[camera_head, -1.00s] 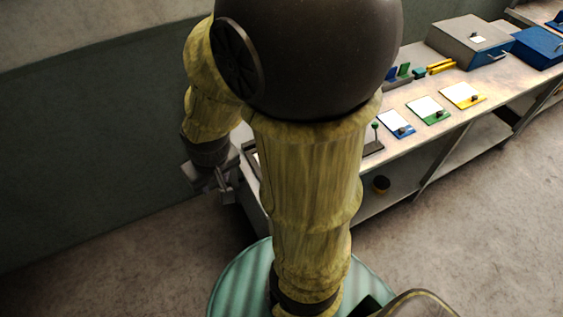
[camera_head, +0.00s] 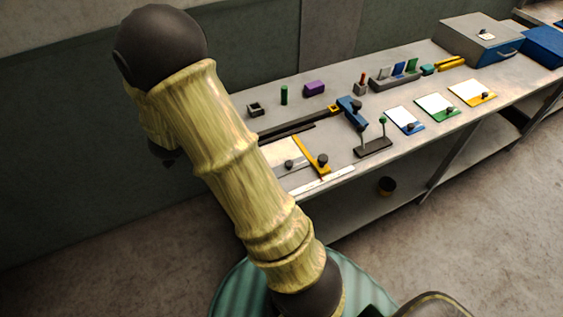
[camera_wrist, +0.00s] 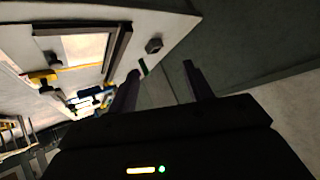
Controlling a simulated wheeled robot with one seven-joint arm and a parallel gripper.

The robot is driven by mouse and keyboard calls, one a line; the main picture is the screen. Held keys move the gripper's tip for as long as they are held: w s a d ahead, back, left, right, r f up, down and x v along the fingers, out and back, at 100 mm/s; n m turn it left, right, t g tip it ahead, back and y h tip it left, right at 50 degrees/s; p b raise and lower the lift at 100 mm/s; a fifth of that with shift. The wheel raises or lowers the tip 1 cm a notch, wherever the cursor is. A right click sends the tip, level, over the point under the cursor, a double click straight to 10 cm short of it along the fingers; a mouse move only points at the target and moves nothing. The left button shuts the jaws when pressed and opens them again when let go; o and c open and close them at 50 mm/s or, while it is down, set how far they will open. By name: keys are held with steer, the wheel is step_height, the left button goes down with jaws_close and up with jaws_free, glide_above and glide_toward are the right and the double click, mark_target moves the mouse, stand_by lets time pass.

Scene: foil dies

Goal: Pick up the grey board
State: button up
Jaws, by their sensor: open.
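A small grey board (camera_head: 384,73) appears to stand upright in a dark slotted rack (camera_head: 378,85) on the bench, left of a blue board (camera_head: 398,69) and a green board (camera_head: 411,65). I cannot clearly pick the grey board out in the wrist view. My gripper (camera_wrist: 160,80) is open, with its two dark fingers apart and nothing between them. It is near the bench end, away from the rack. In the head view my arm hides the gripper.
Three plates with blue (camera_head: 405,121), green (camera_head: 437,107) and yellow (camera_head: 472,93) borders lie along the bench front. A blue-handled lever tool (camera_head: 352,111), a stand with posts (camera_head: 373,148), a purple block (camera_head: 314,88) and a grey box (camera_head: 478,42) also occupy the bench.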

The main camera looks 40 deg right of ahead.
steer(key=s+d+f+m+g+h+b, duration=0.3)
steer(key=s+f+m+g+h, duration=0.2)
steer(key=s+f+m+g, duration=0.2)
steer(key=s+f+g, duration=0.1)
steer(key=s+g, duration=0.1)
steer(key=s, duration=0.1)
steer(key=shift+f+g+h, duration=0.3)
steer(key=shift+f+g, duration=0.1)
steer(key=p, duration=0.2)
glide_toward(286, 164)
steer(key=x, duration=0.4)
steer(key=shift+w+d+r, duration=0.1)
steer(key=shift+w+d, duration=0.2)
steer(key=shift+w, duration=0.05)
steer(key=shift+s+d, duration=0.15)
steer(key=shift+s, duration=0.05)
steer(key=shift+d, duration=0.1)
steer(key=shift+s+d+p, duration=0.15)
steer(key=shift+d+p, duration=0.1)
steer(key=shift+p, duration=0.1)
steer(key=shift+f+p+x, duration=0.2)
steer(key=shift+p+x, duration=0.1)
steer(key=shift+x, duration=0.8)
steer(key=shift+f+p+x, duration=0.15)
steer(key=shift+p+x, duration=0.15)
steer(key=shift+x, duration=0.8)
